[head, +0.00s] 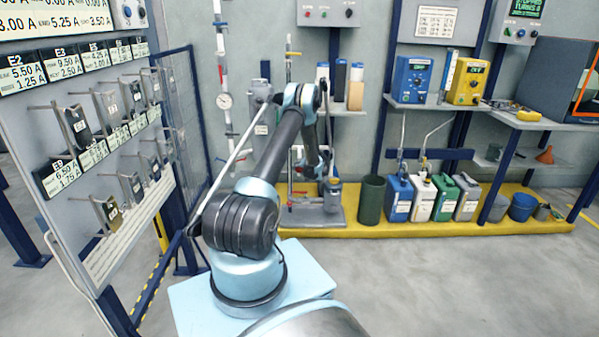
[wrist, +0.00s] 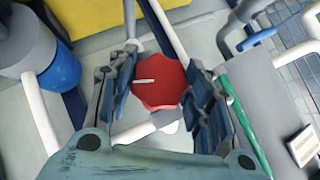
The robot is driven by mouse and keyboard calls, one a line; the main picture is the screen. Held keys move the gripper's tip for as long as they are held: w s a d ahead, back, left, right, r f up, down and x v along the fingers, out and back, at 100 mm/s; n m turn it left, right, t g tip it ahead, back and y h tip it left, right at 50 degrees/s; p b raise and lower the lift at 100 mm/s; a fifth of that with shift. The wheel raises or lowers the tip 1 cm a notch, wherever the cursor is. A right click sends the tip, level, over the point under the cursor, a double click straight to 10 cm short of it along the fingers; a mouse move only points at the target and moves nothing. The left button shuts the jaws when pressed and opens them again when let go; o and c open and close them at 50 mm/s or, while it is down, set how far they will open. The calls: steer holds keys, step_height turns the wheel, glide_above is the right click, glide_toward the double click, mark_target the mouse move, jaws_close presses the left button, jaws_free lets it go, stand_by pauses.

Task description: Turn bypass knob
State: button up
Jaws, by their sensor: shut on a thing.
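The red bypass knob (wrist: 160,84) has a scalloped rim and a white pointer line. In the wrist view it sits between the two ribbed fingers of my gripper (wrist: 163,76). The fingers are closed on its left and right sides. The pointer line lies almost level across the knob's left half. Pale pipes run behind and below the knob. In the head view my arm bends down toward the pipe stand (head: 318,215) at the back wall, and I cannot make out the knob there.
A dark green bin (head: 372,200) and several jugs (head: 398,199) stand right of the pipe stand on a yellow-edged platform (head: 450,229). A tall panel (head: 118,160) with hanging plates stands close on the left. The floor at the right front is clear.

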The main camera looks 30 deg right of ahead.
steer(key=shift+s+d, duration=0.1)
steer(key=shift+d, duration=0.05)
steer(key=o, duration=1)
steer(key=shift+o, duration=0.4)
steer(key=v, duration=1.2)
